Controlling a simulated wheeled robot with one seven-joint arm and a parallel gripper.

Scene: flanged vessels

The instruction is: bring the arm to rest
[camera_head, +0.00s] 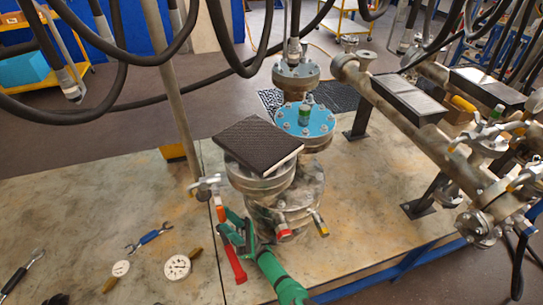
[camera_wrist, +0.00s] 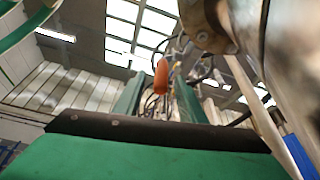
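My gripper (camera_head: 230,224) is green and sits low at the left side of the middle vessel (camera_head: 285,205). Its two fingers also show in the wrist view (camera_wrist: 157,100), spread apart and pointing up the picture. An orange handle-like piece (camera_wrist: 161,77) shows between the fingertips, seemingly beyond them. I cannot tell whether they touch it, but they are not closed on it. My green arm comes in from the bottom edge of the head view. The wrist view looks steeply upward to the roof windows.
A dark square plate (camera_head: 257,145) lies on the vessel's top, beside a blue flange (camera_head: 306,119). Gauges (camera_head: 177,267) and a wrench (camera_head: 149,238) lie on the worktop (camera_head: 85,215) at left. Flanged pipework (camera_head: 440,140) stands at right. Black hoses (camera_head: 110,105) hang across the top.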

